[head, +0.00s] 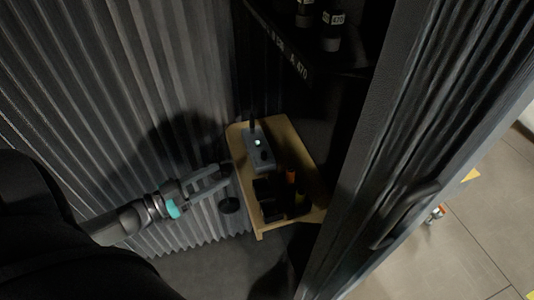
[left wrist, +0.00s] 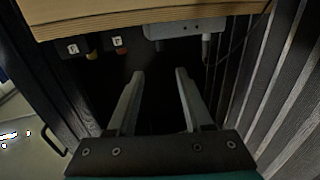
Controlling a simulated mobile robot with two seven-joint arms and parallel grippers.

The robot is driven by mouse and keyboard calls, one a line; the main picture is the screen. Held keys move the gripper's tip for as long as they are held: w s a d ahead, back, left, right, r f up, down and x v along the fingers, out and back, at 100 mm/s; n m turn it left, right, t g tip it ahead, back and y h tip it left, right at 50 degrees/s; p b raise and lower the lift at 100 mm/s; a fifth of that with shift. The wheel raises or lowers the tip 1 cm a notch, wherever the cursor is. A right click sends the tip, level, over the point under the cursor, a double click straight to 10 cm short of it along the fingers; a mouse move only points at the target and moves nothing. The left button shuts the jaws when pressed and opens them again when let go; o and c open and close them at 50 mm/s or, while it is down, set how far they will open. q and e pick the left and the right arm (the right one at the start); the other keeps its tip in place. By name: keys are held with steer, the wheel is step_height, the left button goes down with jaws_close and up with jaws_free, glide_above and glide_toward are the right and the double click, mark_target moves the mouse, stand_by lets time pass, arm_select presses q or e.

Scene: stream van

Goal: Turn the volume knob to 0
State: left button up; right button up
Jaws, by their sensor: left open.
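A small grey device (head: 257,146) sits on a wooden shelf (head: 238,133), with a bright pale-green light on its top. A dark round knob (head: 265,155) shows next to the light; I cannot read its setting. My left gripper (head: 229,178) is open and empty, just left of the shelf edge and apart from the device. In the left wrist view the gripper (left wrist: 160,72) has its fingers spread, with nothing between them. The grey device (left wrist: 182,29) shows there beyond the fingertips, with a short part sticking out. My right gripper is not in view.
Dark boxes (head: 268,190) and an orange-topped item stand on the shelf beside the device. Labelled dark containers (head: 331,32) are on a rack above. A corrugated wall (head: 120,110) is on the left, and a ribbed door with a handle (head: 405,215) is on the right.

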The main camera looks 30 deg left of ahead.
mark_target(264, 152)
arm_select(q)
steer(key=b+x, duration=0.1)
steer(key=x, duration=1.3)
steer(key=shift+w+d+b, duration=0.1)
steer(key=shift+w+b, duration=0.2)
steer(key=shift+b, duration=0.05)
jaws_close()
